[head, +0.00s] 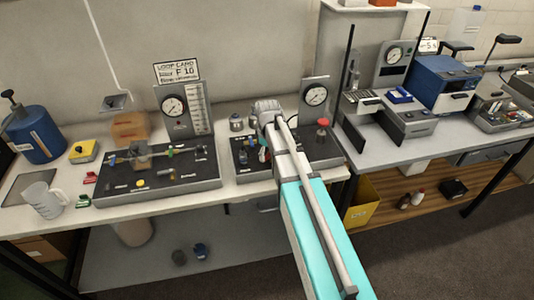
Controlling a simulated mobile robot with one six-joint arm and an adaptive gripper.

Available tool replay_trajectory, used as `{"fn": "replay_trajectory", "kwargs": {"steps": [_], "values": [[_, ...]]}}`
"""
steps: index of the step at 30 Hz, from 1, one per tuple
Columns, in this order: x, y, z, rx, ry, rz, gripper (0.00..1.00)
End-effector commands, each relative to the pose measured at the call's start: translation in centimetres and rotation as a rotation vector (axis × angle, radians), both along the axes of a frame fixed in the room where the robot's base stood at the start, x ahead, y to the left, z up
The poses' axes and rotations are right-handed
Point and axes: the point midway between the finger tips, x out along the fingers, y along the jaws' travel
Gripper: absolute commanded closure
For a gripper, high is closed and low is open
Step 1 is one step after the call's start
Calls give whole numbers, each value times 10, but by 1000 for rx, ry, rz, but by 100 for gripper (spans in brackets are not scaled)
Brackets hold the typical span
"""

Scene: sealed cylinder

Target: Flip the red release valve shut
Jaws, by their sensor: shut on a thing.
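My arm reaches over the right-hand black apparatus board (325,150) on the bench. My gripper (264,146) points down at the left part of this board, largely hidden behind my own wrist.
Another board (155,180) with fittings and a larger gauge (174,106) sits to the left, under a card sign (177,71). A beaker (42,198) and blue jug (33,132) stand far left. A blue machine (440,82) is on the right bench.

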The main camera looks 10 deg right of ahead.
Motion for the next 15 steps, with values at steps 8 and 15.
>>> {"fn": "replay_trajectory", "kwargs": {"steps": [8, 15], "values": [[0, 1, 0, 4, 1, -19, 64], [2, 2, 0, 4, 1, -114, 64]]}}
